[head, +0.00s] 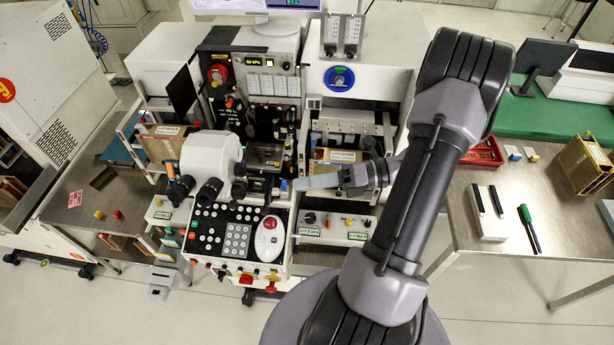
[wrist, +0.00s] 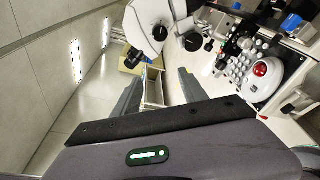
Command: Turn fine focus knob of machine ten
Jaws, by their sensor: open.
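A white microscope (head: 208,158) with two black eyepieces stands over the control panel of the middle machine. In the wrist view the microscope (wrist: 150,20) is at the top, with round black knobs (wrist: 193,42) on its side. I cannot tell which is the fine focus knob, and no machine number is readable. My gripper (head: 298,184) is to the right of the microscope, apart from it. In the wrist view my gripper (wrist: 161,75) is open, with nothing between its two fingers; the microscope is beyond the fingertips.
A keypad panel (head: 238,238) with a white mouse-like controller (head: 269,238) lies below the microscope. Another machine front (head: 337,225) with small knobs is below my gripper. A steel table (head: 475,225) with a red tray (head: 484,152) stands right. The floor in front is clear.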

